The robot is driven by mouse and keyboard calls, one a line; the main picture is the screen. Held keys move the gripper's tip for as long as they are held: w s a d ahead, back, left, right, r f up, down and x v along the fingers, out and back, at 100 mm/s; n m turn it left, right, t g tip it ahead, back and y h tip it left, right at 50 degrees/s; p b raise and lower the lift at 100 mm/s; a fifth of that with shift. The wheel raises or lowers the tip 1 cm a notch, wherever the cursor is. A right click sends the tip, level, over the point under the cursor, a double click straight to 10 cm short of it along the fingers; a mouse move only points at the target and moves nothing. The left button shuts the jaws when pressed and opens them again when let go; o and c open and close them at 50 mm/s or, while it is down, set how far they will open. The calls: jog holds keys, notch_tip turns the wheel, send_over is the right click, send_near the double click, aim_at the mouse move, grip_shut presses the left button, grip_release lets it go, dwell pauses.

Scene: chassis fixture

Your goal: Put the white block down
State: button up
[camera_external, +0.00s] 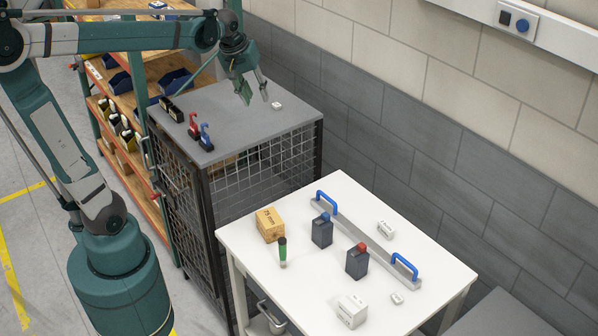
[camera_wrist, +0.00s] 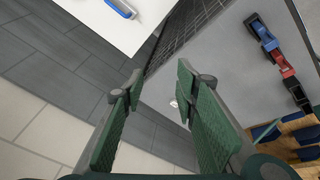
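A small white block (camera_external: 276,105) lies on the grey top of the mesh cabinet (camera_external: 240,128), near its far edge by the wall. My gripper (camera_external: 256,97) is open with nothing between its fingers, just left of the white block in the external view. In the wrist view the two green-padded fingers of my gripper (camera_wrist: 160,78) stand well apart. The white block (camera_wrist: 173,103) shows small between them, nearer the right finger, and partly cut off by it. The block looks apart from the fingers.
Red (camera_external: 193,125) and blue (camera_external: 206,137) clamp-like items and black items (camera_external: 169,107) stand at the cabinet's left side. A lower white table (camera_external: 330,265) holds a cardboard box (camera_external: 270,225), two dark bottles, white boxes and a blue-handled bar. A block wall (camera_external: 450,140) rises behind.

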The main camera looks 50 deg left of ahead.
jog(key=s+d+f+m+t, duration=0.1)
jog(key=s+d+f+m, duration=0.3)
jog(key=s, duration=0.5)
jog(key=s+d+f+m+t, duration=0.2)
jog(key=s+d+f+m, duration=0.1)
jog(key=s, duration=0.6)
jog(key=shift+s+d+f+m+h, duration=0.35)
jog(key=shift+d+f, duration=0.2)
jog(key=shift+d, duration=0.4)
jog(key=shift+o, duration=0.5)
jog(key=shift+w+d, duration=0.1)
jog(key=shift+w, duration=0.1)
